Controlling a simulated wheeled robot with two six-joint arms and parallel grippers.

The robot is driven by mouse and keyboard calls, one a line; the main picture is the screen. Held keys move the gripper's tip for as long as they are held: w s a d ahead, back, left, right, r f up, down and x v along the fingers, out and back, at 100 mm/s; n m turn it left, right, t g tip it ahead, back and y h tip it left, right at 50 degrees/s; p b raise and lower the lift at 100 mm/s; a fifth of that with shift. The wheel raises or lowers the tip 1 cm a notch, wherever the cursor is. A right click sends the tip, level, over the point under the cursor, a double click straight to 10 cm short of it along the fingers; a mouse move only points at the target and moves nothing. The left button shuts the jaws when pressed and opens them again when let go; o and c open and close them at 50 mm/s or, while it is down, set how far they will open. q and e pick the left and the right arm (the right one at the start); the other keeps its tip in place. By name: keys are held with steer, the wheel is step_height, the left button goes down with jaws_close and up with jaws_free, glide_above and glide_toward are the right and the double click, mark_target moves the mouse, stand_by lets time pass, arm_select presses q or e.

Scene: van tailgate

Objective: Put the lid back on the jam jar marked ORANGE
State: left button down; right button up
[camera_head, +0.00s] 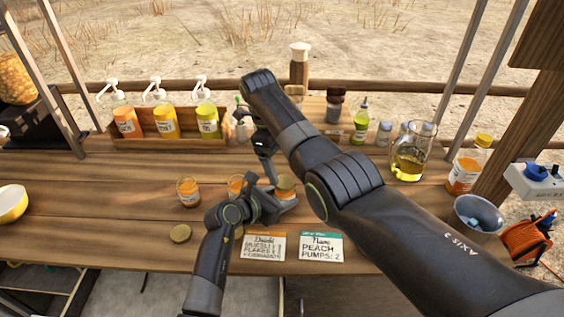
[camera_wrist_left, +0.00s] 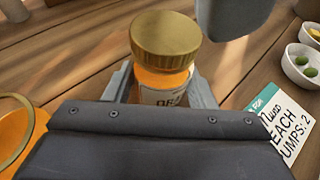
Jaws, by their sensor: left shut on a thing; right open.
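A small orange jam jar (camera_wrist_left: 165,82) with a gold lid (camera_wrist_left: 166,40) on top stands between the fingers of my left gripper (camera_wrist_left: 165,95). Its label shows only the first letters, which look like "OR"; the rest is hidden. In the head view this jar (camera_head: 286,183) is at the right of the row of jars, with my left gripper (camera_head: 284,200) shut on it. My right gripper (camera_head: 268,174) is open, pointing down just left of the jar's top, apart from the lid as far as I can tell.
Two other orange jars, one at the left (camera_head: 188,192) and one in the middle (camera_head: 236,183), stand nearby. Two cards (camera_head: 263,246) (camera_head: 321,247) lie at the front edge. Pump bottles in a wooden box (camera_head: 170,140) stand behind. A glass pitcher (camera_head: 409,155) and a bowl (camera_head: 477,214) stand right.

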arm_select(q)
steer(key=c, duration=0.5)
jaws_free()
steer(key=b+v, duration=0.1)
steer(key=v, duration=1.6)
steer(key=shift+s+a+f, duration=0.1)
steer(key=shift+s+a, duration=0.05)
steer(key=shift+s, duration=0.05)
